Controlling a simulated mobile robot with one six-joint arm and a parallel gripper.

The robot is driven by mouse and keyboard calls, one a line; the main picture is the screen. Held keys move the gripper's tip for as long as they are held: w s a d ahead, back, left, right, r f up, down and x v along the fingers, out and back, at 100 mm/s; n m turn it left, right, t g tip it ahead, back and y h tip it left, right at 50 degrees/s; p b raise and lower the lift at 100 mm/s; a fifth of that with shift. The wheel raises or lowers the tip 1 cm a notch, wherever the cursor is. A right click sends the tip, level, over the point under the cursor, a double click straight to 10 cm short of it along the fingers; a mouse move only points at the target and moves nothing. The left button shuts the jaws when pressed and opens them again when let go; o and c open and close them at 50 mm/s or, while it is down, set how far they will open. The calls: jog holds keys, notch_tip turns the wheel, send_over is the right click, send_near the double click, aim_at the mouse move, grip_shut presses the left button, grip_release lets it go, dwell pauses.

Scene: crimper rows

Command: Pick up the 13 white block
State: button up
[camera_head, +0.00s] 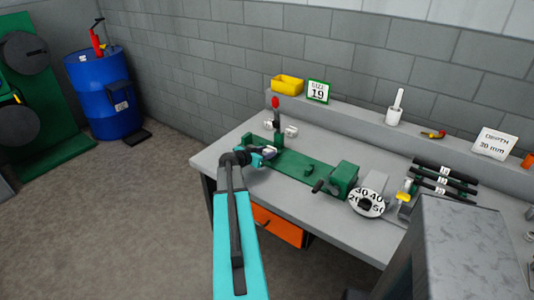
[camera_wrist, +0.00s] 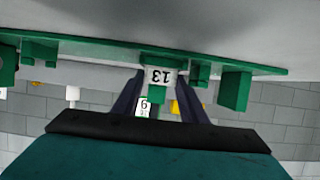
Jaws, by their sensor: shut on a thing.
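The white block marked 13 (camera_wrist: 161,77) shows upside down in the wrist view, between the two dark fingers of my gripper (camera_wrist: 160,82). My gripper is shut on it. Green parts show directly above and below the block, close to the long green base; I cannot tell whether the block touches the base. In the head view my gripper (camera_head: 267,153) is at the left part of the green bench fixture (camera_head: 285,167), and the block is too small and covered to make out.
A green box (camera_head: 343,180) and a numbered dial (camera_head: 367,203) are to the right. A yellow bin (camera_head: 287,84) and a size 19 sign (camera_head: 318,92) stand on the back ledge.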

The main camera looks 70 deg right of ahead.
jog(key=shift+r, duration=0.15)
jog(key=shift+r+b, duration=0.65)
jog(key=shift+r, duration=0.45)
jog(key=s+a+b, duration=0.1)
jog(key=s+a, duration=0.1)
jog(key=s+a+r+b, duration=0.1)
jog(key=s+a, duration=0.2)
jog(key=s+a+r+b, duration=0.1)
jog(key=s+a, duration=0.1)
jog(key=a, duration=0.1)
jog(key=shift+s+a, duration=0.15)
jog(key=shift+r+p, duration=0.15)
jog(key=shift+p, duration=0.15)
jog(key=shift+s+p, duration=0.1)
jog(key=shift+p, duration=0.55)
jog(key=shift+s+a+p, duration=0.1)
jog(key=shift+p, duration=0.2)
jog(key=shift+s+a+r+p, duration=0.1)
jog(key=shift+p, duration=0.3)
jog(key=p, duration=0.3)
jog(key=s+a+p, duration=0.1)
jog(key=p, duration=0.2)
jog(key=shift+s+a+r, duration=0.1)
jog(key=shift+s+a, duration=0.05)
jog(key=shift+a, duration=0.15)
jog(key=shift+p, duration=0.45)
